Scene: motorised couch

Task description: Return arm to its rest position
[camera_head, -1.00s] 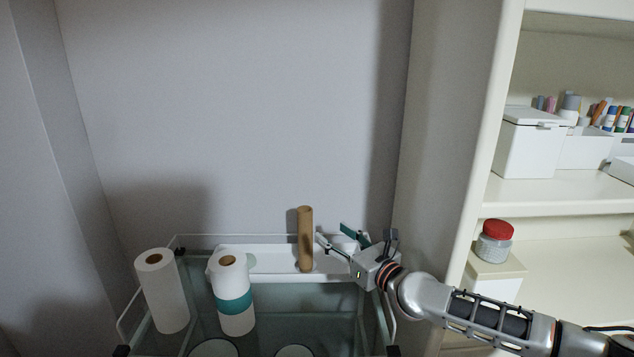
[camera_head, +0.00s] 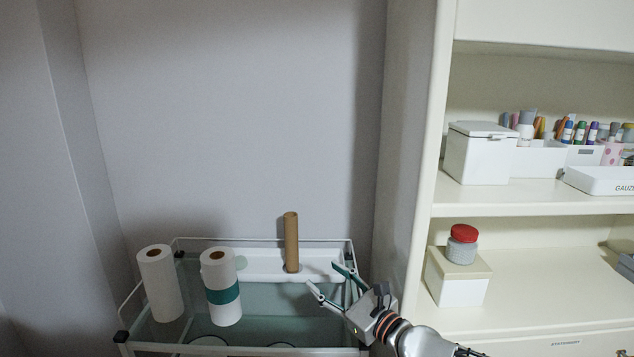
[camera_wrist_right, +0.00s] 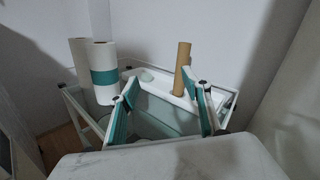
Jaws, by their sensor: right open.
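My right gripper (camera_head: 327,284) is open and empty, its teal-lined fingers spread apart at the right edge of the glass cart (camera_head: 124,338). In the right wrist view its two fingers (camera_wrist_right: 163,108) stand apart with nothing gripped between them. A bare brown cardboard tube (camera_head: 291,243) stands upright on the cart's white back tray (camera_head: 262,264). It also shows in the wrist view (camera_wrist_right: 182,66), beyond the fingers. My left gripper is not in view.
A plain white paper roll (camera_head: 161,284) and one with a teal band (camera_head: 219,274) stand on the cart's left. A shelf unit (camera_head: 500,205) at right holds a white lidded box (camera_head: 476,157) and a red-lidded jar (camera_head: 462,246). The wall behind is bare.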

